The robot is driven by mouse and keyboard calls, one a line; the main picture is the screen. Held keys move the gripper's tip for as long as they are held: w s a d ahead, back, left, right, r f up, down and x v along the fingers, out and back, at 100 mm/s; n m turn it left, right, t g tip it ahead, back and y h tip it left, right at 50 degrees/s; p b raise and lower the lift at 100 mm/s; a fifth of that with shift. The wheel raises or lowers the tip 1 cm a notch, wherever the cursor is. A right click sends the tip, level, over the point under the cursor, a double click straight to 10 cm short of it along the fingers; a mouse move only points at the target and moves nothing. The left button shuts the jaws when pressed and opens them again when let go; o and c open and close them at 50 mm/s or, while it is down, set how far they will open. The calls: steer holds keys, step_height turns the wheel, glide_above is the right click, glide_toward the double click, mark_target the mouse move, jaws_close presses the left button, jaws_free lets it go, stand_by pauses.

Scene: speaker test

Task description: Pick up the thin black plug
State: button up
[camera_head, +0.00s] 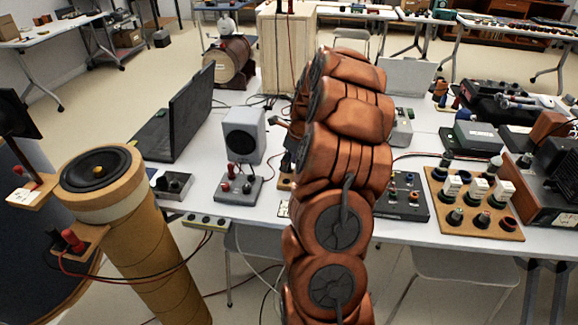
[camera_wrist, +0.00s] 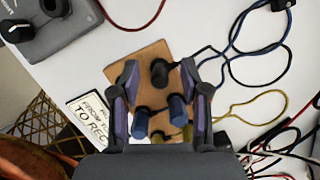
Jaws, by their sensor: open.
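In the wrist view a small brown wooden board (camera_wrist: 140,62) lies on the white table. A black plug (camera_wrist: 159,72) stands on it, seen from above, with a dark cord running off to the right. My gripper (camera_wrist: 160,82) is open above the board, one finger on each side of the black plug, and nothing is held. Two blue plugs (camera_wrist: 177,108) and yellow ones (camera_wrist: 181,138) lie nearer the palm, partly hidden by it. I cannot tell how high the fingertips are above the plug. In the head view my arm hides most of this spot.
Loose dark, yellow and red leads (camera_wrist: 262,108) lie right of the board. A paper label (camera_wrist: 92,115) lies left, and a grey knob box (camera_wrist: 45,25) stands at the upper left. In the head view a grey speaker (camera_head: 243,135) and open laptop (camera_head: 185,118) stand left of my arm.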

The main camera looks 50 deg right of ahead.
jaws_close()
steer(key=shift+r, duration=0.1)
stand_by(0.3)
steer(key=shift+r+b, duration=0.35)
steer(key=shift+r, duration=1.35)
steer(key=s+a+r+b, duration=0.1)
steer(key=s+a+b, duration=0.1)
steer(key=s+a, duration=0.8)
steer(key=shift+s+a+r, duration=0.15)
steer(key=shift+s+r, duration=0.05)
steer(key=shift+s, duration=0.9)
steer(key=shift+r, duration=0.1)
steer(key=shift+r+p, duration=1.2)
steer(key=shift+r, duration=0.65)
steer(key=shift+w, duration=0.15)
